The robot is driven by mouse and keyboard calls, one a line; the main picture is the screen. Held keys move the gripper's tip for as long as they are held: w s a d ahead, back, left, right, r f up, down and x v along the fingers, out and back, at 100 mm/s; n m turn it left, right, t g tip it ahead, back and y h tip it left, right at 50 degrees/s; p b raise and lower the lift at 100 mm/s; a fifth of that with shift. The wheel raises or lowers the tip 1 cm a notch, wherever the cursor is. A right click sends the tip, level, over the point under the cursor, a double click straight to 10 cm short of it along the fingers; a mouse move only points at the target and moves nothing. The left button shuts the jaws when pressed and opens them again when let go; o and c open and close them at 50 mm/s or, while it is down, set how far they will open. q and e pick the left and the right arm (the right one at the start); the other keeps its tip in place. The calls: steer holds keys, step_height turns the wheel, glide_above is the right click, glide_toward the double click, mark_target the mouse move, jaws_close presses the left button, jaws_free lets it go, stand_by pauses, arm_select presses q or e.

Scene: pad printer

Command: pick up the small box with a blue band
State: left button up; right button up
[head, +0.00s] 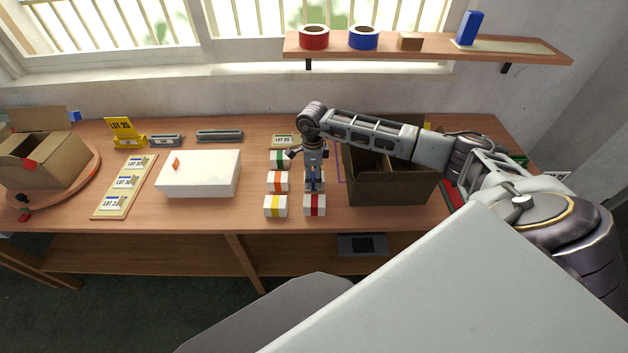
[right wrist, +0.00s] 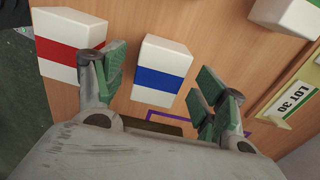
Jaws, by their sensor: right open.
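The small white box with a blue band (right wrist: 162,77) lies on the wooden table in the right wrist view, between the spread fingers of my right gripper (right wrist: 160,84). Both fingers look apart from it, one on each side. In the head view my right gripper (head: 314,178) points down over this box and hides most of it; only a bit of blue shows. The gripper is open and empty. My left gripper is in neither view.
The red-band box (right wrist: 72,45) sits close beside the left finger. Yellow-band (head: 275,206), orange-band (head: 278,181) and green-band (head: 279,158) boxes stand left of the gripper. An open dark carton (head: 390,187) stands right, under my forearm. A white box (head: 199,175) is farther left.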

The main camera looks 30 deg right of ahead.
steer(key=shift+f, duration=1.1)
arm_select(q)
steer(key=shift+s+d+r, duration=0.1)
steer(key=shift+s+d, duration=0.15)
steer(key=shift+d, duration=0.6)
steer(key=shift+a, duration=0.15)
arm_select(e)
steer(key=shift+c, duration=0.3)
